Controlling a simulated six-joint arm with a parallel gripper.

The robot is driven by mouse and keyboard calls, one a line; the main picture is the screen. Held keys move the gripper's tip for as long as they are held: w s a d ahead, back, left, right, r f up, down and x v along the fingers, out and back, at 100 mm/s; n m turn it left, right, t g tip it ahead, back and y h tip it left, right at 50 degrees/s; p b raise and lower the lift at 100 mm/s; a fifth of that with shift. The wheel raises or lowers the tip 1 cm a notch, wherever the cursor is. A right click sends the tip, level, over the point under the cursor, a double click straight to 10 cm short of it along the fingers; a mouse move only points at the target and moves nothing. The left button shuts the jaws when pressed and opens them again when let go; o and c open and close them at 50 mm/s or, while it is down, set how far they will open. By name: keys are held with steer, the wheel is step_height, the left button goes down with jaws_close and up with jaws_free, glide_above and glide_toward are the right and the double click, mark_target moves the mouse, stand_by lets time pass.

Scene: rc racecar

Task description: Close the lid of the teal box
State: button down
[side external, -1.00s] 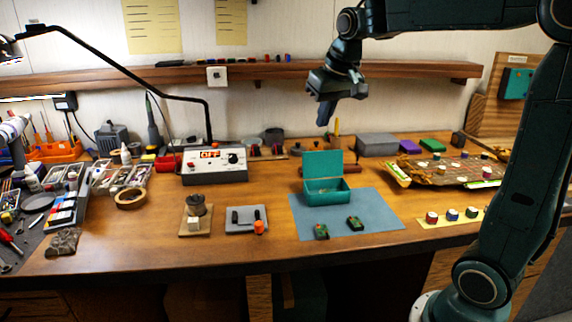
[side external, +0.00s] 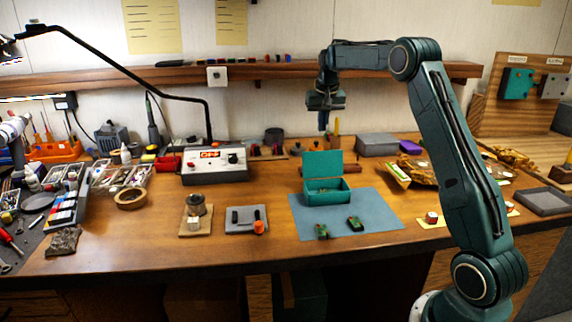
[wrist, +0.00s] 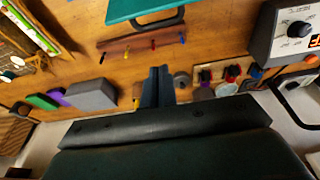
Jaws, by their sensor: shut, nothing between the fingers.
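The teal box (side external: 328,197) stands on a blue-grey mat (side external: 376,211) in the middle of the bench. Its lid (side external: 323,164) is open and stands upright at the back edge of the box. My gripper (side external: 323,128) is shut and empty, pointing down above and behind the raised lid, apart from it. In the wrist view my shut fingers (wrist: 157,72) show over the bench, and the teal lid (wrist: 140,8) with a dark handle is at the top edge. The box's inside is mostly hidden.
Two small green-topped items (side external: 355,223) lie on the mat in front of the box. A dark red rack (wrist: 143,44) lies behind the lid. A grey box (side external: 376,144) is at the back right, and a power unit (side external: 214,165) stands left. Wall shelf (side external: 150,77) runs behind.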

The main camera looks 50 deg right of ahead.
mark_target(321, 163)
steer(key=shift+d+f, duration=0.3)
steer(key=shift+d, duration=0.15)
steer(key=shift+f, duration=0.15)
steer(key=x, duration=0.9)
steer(key=shift+f, duration=0.35)
steer(key=shift+s+a+r, duration=0.45)
steer(key=shift+s+a, duration=0.15)
steer(key=shift+a, duration=0.05)
steer(key=shift+s+a+r, duration=0.4)
steer(key=shift+s+a, duration=0.2)
steer(key=shift+a, duration=0.05)
steer(key=shift+s+a+r, duration=0.1)
steer(key=shift+s+r, duration=0.05)
